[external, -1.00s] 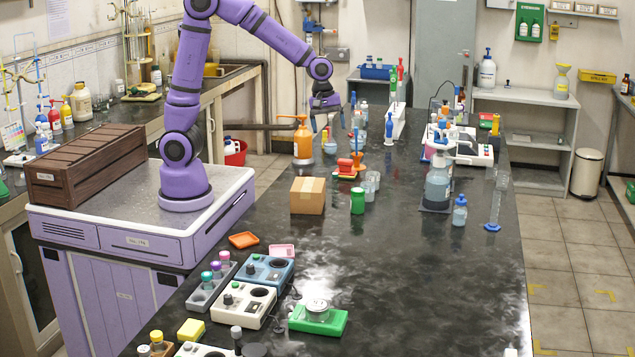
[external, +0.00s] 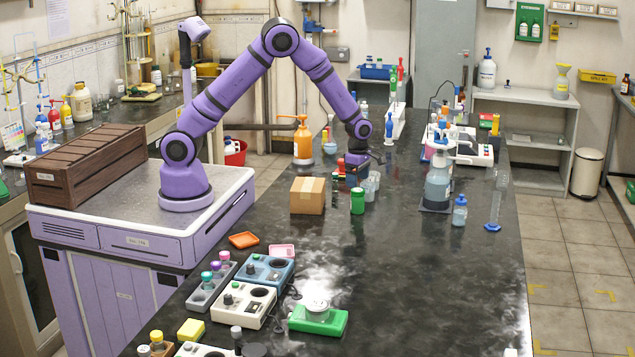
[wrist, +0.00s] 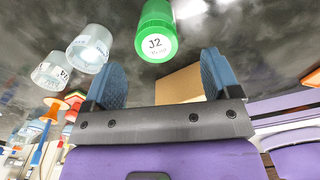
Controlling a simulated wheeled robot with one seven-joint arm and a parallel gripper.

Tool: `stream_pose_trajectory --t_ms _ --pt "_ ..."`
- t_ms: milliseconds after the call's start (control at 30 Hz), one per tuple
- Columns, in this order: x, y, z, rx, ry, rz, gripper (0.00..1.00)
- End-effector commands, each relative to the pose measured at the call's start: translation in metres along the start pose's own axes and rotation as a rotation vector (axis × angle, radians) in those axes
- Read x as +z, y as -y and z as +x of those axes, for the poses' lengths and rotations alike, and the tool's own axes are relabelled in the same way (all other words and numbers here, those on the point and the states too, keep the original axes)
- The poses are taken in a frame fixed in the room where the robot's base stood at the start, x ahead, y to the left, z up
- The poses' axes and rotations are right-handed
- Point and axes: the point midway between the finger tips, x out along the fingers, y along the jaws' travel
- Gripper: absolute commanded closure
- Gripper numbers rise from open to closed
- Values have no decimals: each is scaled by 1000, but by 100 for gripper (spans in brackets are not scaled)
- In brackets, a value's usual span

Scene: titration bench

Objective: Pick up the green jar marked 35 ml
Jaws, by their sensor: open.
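The green jar (external: 357,201) stands upright on the dark bench, right of a cardboard box. It also shows in the wrist view (wrist: 156,32), where its white label reads "J2" with a smaller line that looks like 35 ml. My gripper (external: 361,170) is just behind and above the jar in the external view. In the wrist view my gripper (wrist: 160,62) is open, with two blue fingers spread apart and nothing between them. The jar lies beyond the fingertips, roughly in line with the gap, and is apart from them.
The cardboard box (external: 308,195) stands close to the left of the jar. Two clear cups, a nearer one (wrist: 90,48) and a farther one (wrist: 52,71), stand beside the jar. An orange pump bottle (external: 303,142) is farther back. The bench in front of the jar is clear.

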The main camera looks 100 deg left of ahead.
Motion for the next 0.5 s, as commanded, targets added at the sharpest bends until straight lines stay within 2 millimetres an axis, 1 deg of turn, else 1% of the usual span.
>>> stream_pose_trajectory --t_ms 33,100,200,367,500 --pt "-1 0 9 -2 -2 0 18" --pt "0 0 17 -1 -1 1 18" --pt "0 0 25 0 -1 1 18" --pt "0 0 31 0 0 2 18" --pt "1 -2 45 -2 -1 2 18"
